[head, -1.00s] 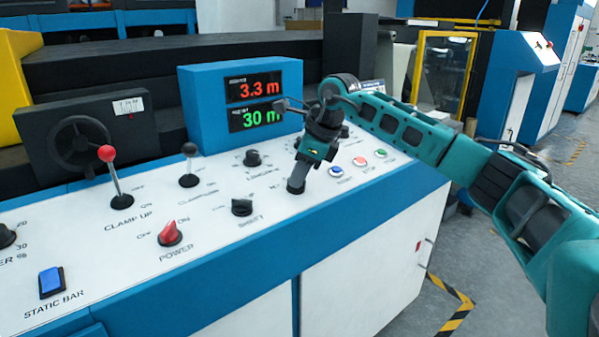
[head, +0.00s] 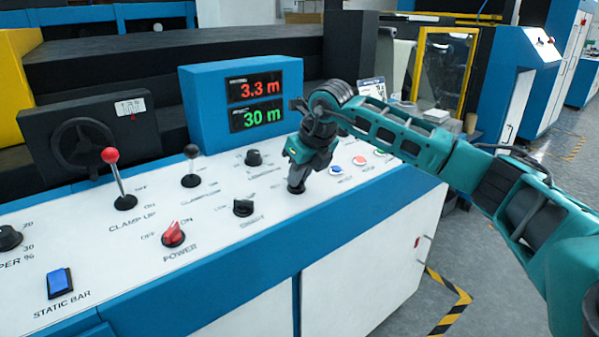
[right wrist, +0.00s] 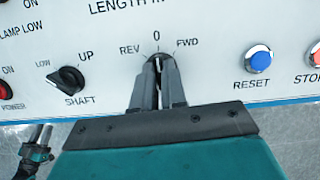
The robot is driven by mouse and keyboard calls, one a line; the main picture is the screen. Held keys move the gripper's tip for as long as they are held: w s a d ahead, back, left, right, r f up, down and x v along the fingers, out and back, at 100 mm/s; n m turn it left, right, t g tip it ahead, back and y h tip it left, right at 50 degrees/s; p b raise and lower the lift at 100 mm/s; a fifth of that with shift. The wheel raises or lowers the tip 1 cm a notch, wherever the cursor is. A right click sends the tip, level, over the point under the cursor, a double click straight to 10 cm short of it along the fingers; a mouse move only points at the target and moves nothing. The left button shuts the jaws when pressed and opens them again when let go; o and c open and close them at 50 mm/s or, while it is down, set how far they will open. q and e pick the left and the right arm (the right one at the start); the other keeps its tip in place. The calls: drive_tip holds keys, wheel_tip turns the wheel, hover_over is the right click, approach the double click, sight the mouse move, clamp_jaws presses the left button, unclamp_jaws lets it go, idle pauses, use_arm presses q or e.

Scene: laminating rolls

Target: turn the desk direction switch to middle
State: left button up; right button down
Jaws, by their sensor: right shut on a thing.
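The direction switch (right wrist: 158,64) is a dark knob on the white desk panel, with REV, 0 and FWD printed around it. In the right wrist view its pale mark points up at the 0, between REV and FWD. My right gripper (right wrist: 157,88) is shut on the knob, its fingers on either side, hiding most of it. In the head view the right gripper (head: 297,177) comes down onto the panel's right part, hiding the knob. At the lower left of the right wrist view, my left gripper (right wrist: 39,136) hangs clear of the desk; its opening is unclear.
The shaft switch (right wrist: 70,79) is left of the fingers and the blue reset button (right wrist: 258,58) is right. A red power switch (head: 173,234), clamp levers and a blue display box (head: 200,100) are elsewhere on the desk. Free floor lies right of it.

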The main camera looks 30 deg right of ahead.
use_arm(q)
drive_tip(key=shift+s+f, duration=0.1)
use_arm(e)
drive_tip(key=shift+a+f+m, duration=0.1)
drive_tip(key=shift+f+m, duration=0.15)
drive_tip(key=shift+m, duration=0.05)
drive_tip(key=c, duration=1.3)
unclamp_jaws()
drive_tip(key=shift+o, duration=0.6)
drive_tip(key=shift+r, duration=0.1)
drive_tip(key=shift+r, duration=0.1)
drive_tip(key=shift+s+r, duration=0.1)
drive_tip(key=shift+r, duration=0.2)
use_arm(q)
drive_tip(key=shift+a+p, duration=0.25)
drive_tip(key=shift+p, duration=0.25)
use_arm(e)
drive_tip(key=v, duration=1.2)
use_arm(q)
drive_tip(key=shift+r, duration=0.2)
